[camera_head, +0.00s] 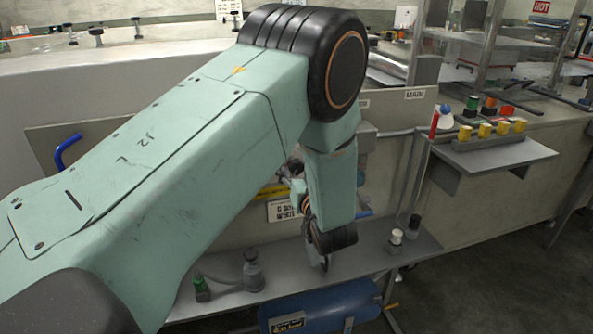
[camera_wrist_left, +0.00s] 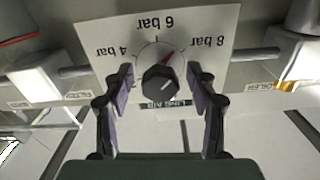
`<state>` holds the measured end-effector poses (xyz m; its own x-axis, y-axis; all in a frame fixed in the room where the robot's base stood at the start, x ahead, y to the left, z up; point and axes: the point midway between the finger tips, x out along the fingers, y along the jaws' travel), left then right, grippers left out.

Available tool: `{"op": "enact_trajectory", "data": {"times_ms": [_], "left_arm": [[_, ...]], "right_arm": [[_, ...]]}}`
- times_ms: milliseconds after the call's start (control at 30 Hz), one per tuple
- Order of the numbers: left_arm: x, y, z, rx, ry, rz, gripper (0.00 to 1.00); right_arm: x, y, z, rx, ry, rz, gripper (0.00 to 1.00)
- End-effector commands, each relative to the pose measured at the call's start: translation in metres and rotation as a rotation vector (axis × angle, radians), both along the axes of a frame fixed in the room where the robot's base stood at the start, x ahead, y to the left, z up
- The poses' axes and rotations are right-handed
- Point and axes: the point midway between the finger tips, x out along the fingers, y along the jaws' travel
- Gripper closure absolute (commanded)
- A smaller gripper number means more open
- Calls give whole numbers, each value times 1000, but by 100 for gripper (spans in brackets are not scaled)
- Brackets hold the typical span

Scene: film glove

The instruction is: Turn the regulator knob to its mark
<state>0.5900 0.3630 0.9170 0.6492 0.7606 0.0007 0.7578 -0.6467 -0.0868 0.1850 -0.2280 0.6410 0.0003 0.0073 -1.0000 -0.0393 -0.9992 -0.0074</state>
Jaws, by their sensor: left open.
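My left gripper (camera_wrist_left: 161,76) is open, with one finger on each side of the knob and visible gaps between. In the head view my left arm hides the knob. My right gripper is not in view.
A grey pipe (camera_wrist_left: 255,52) runs on both sides of the dial plate, with white tagged valve parts (camera_wrist_left: 40,82). In the head view, a blue tank (camera_head: 325,305) lies under a grey shelf (camera_head: 350,265). Yellow-topped items (camera_head: 502,128) stand on a side ledge at right.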

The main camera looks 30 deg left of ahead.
Motion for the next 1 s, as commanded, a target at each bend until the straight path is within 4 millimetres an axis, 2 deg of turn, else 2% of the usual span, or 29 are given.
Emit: {"op": "enact_trajectory", "data": {"times_ms": [200, 833, 1000], "left_arm": [[0, 0, 0, 0, 0, 0, 43], [0, 0, 0, 0, 0, 0, 97], [0, 0, 0, -6, -5, 0, 98]], "right_arm": [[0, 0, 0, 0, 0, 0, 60], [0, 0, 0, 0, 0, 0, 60], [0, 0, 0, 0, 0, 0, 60]]}}
